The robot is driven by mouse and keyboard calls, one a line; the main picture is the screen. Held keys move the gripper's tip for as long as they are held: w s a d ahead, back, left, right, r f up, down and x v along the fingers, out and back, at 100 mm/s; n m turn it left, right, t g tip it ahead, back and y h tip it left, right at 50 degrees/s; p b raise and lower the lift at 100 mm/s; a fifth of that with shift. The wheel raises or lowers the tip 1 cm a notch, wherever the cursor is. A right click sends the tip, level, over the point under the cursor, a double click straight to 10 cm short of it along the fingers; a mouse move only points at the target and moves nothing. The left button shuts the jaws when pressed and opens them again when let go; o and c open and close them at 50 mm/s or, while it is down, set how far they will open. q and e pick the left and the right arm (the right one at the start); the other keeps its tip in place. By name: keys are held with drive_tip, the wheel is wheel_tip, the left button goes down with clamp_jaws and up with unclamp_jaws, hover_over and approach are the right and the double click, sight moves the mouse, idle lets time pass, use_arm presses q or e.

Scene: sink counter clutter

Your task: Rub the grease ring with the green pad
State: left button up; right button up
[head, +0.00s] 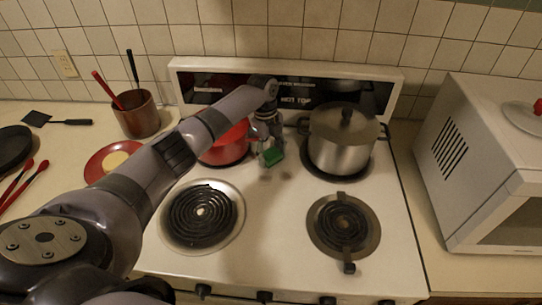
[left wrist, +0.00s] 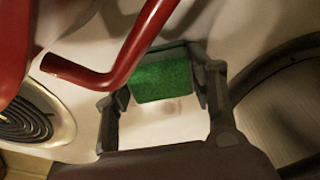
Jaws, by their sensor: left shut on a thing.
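My left gripper (head: 267,140) is shut on the green pad (head: 272,157), above the white stovetop between the two rear burners. In the left wrist view, the green pad (left wrist: 162,76) sits between the two fingers (left wrist: 160,90). Faint dark smudges (head: 265,179) show on the stovetop just in front of the pad. A brownish smudge (left wrist: 172,108) also shows near the pad's edge in the left wrist view. I cannot make out a full ring, and cannot tell whether the pad touches the surface. My right gripper is not in view.
A red pot (head: 225,150) stands close left of the gripper; its red handle (left wrist: 120,70) shows near the left finger. A lidded steel pot (head: 340,148) stands close right. A dark long-handled thing (head: 347,255) lies at the right front burner. The stovetop's front middle is clear.

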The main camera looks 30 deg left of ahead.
use_arm(q)
wheel_tip(320, 180, up, 6)
drive_tip(key=p, duration=0.5)
wheel_tip(320, 180, up, 3)
drive_tip(key=p, duration=0.3)
drive_tip(key=shift+r, duration=0.1)
idle(0.3)
idle(0.3)
